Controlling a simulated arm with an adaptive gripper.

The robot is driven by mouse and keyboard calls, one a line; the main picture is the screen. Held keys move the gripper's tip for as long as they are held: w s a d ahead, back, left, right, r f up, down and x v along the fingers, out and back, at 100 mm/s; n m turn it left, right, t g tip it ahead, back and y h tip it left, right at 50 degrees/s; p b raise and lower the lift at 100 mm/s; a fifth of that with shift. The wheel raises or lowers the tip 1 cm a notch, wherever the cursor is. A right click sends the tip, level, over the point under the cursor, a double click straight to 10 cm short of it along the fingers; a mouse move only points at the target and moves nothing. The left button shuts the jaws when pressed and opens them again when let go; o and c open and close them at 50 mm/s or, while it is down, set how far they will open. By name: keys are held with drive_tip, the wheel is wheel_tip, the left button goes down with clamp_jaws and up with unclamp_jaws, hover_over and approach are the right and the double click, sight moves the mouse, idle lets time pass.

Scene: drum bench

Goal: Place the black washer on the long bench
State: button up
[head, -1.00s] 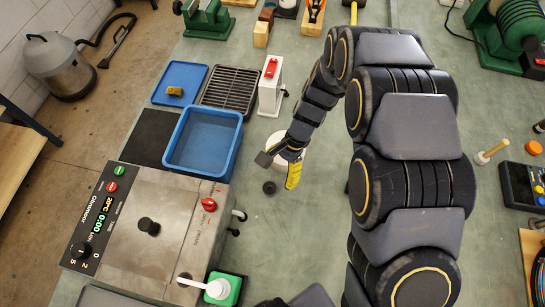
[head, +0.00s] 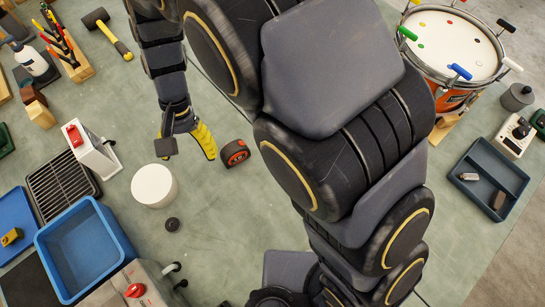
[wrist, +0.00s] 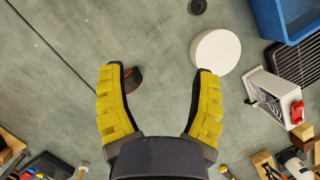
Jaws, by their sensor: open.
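The black washer (head: 172,224) is a small dark ring with a hole, lying flat on the long bench (head: 215,260), a broad green-grey surface. It also shows at the top edge of the wrist view (wrist: 197,6). My gripper (head: 186,152) is open with nothing between its yellow-padded fingers, above the bench and apart from the washer. In the wrist view, the gripper (wrist: 158,75) has its fingertips spread wide, with the washer well beyond them.
A white cylinder (head: 153,186) stands between gripper and washer. A black-and-red tape measure (head: 235,153) lies right of the gripper. A blue bin (head: 85,250), a dark rack (head: 62,185) and a white box with a red switch (head: 92,152) are to the left. Bench right of the washer is clear.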

drive_tip(key=s+d+r, duration=0.1)
drive_tip(key=d+r, duration=0.2)
drive_tip(key=d, duration=0.4)
drive_tip(key=s+d+r+t, duration=0.1)
drive_tip(key=d+r, duration=0.3)
drive_tip(key=d, duration=0.4)
drive_tip(key=s+d+r, duration=0.2)
drive_tip(key=d+r, duration=0.2)
drive_tip(key=d, duration=0.3)
drive_tip(key=shift+s+d+r+m+t, duration=0.15)
drive_tip(key=shift+s+d+m+t, duration=0.2)
drive_tip(key=shift+d+m+t, duration=0.05)
drive_tip(key=shift+o, duration=0.7)
drive_tip(key=s+d, duration=0.4)
drive_tip(key=shift+s+r, duration=0.3)
drive_tip(key=shift+s, duration=0.05)
drive_tip(key=shift+d, duration=0.1)
